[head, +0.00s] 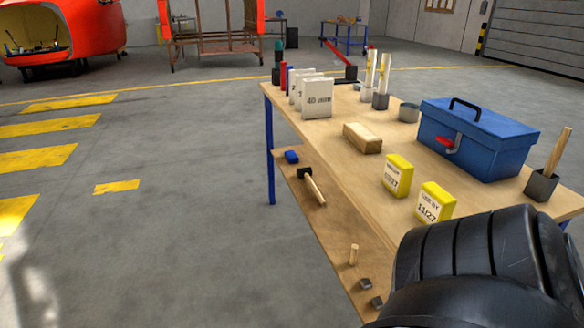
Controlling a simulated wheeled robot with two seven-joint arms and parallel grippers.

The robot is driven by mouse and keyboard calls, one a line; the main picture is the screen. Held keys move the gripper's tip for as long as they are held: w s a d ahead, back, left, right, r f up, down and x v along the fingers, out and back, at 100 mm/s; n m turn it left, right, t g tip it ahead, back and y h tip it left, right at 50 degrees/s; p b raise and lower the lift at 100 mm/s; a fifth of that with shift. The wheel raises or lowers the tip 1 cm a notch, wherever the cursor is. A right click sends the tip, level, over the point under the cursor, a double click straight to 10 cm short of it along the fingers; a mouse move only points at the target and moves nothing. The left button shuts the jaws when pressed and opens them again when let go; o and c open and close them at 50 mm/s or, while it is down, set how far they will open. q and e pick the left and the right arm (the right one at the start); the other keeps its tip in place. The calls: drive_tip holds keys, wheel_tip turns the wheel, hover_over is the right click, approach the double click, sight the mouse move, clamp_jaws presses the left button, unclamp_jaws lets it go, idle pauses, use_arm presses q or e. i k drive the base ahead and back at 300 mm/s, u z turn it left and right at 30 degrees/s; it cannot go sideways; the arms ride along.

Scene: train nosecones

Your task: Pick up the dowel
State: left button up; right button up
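A short, light wooden dowel (353,254) stands upright on the lower shelf (330,240) of the workbench, towards the near end. A longer wooden stick (557,150) leans in a dark grey holder (541,185) at the right end of the bench top. Neither of my grippers is in view. A black ribbed part of my arm fills the lower right corner and hides the near end of the bench.
The bench top (320,132) carries a blue toolbox (475,140), a wood block (362,138), two yellow boxes (397,175) and white boxes (317,98). A hammer (312,186) and grey blocks (365,284) lie on the shelf. The floor to the left is clear.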

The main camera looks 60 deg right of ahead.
sight(355, 247)
drive_tip(key=i, duration=0.95)
drive_tip(key=z, duration=1.65)
drive_tip(key=i, duration=2.3)
drive_tip(key=z, duration=2.2)
